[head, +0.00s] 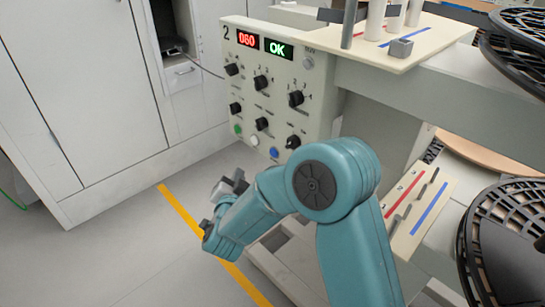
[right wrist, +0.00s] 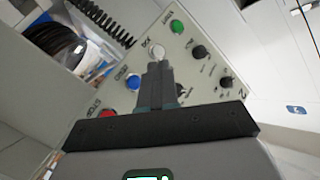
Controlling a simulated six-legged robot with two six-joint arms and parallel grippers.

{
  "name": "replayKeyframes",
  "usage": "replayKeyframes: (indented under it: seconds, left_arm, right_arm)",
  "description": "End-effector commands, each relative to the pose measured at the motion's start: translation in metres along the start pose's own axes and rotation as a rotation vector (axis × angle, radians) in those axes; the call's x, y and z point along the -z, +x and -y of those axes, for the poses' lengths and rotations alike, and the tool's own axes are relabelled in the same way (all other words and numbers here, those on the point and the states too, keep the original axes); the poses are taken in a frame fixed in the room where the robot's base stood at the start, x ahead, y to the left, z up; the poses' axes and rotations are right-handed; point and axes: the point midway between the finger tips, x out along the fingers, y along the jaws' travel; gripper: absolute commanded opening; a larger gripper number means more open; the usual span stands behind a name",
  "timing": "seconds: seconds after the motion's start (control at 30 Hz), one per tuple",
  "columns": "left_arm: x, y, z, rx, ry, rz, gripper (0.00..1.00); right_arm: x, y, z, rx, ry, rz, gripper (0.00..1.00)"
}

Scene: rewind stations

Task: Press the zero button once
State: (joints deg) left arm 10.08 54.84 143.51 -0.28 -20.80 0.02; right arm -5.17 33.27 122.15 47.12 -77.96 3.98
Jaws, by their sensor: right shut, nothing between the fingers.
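The control panel (head: 275,95) is pale, with black knobs and a row of buttons along its lower edge. The blue button (head: 273,152) has a label in the right wrist view that looks like ZERO; the button shows there too (right wrist: 133,83), left of my fingertips. A white button (right wrist: 156,50) shows just beyond the fingertips, a green one (right wrist: 177,27) farther up and a red one (right wrist: 108,113) lower left. My right gripper (head: 222,196) is shut and empty, in front of and below the panel in the head view. It also shows in the right wrist view (right wrist: 157,66). Contact with the panel is not visible.
The panel's displays read 080 in red (head: 247,39) and OK in green (head: 278,48). Shelves with black reels (head: 510,240) stand at the right. White cabinets (head: 80,90) stand at the left. The floor with a yellow line (head: 180,208) is clear.

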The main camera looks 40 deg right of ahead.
Motion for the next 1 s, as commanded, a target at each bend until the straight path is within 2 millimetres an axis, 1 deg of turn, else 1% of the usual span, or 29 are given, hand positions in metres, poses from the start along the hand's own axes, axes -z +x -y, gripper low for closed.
replayKeyframes:
  seconds: [0.17, 0.57, 0.7, 0.83, 1.0]
  left_arm:
    - [0.0, -0.001, 0.0, 0.0, 0.0, 0.0, 0.43]
    - [0.0, -0.005, -0.002, 0.0, 0.0, 0.0, 0.43]
    - [0.0, 0.0, 0.0, 0.0, 0.0, 0.0, 0.43]
    - [0.0, 0.001, 0.001, 0.0, 0.0, 0.0, 0.43]
    - [0.0, 0.002, 0.001, 0.0, 0.0, 0.0, 0.43]
  right_arm:
    - [0.003, 0.005, -0.004, -0.001, -0.001, 0.001, 0.0]
    - [0.031, 0.043, -0.032, -0.003, -0.002, 0.0, 0.0]
    - [0.037, 0.054, -0.04, -0.001, -0.001, 0.002, 0.0]
    - [0.042, 0.059, -0.044, 0.0, -0.002, 0.003, 0.0]
    - [0.044, 0.062, -0.045, 0.001, -0.002, 0.003, 0.0]
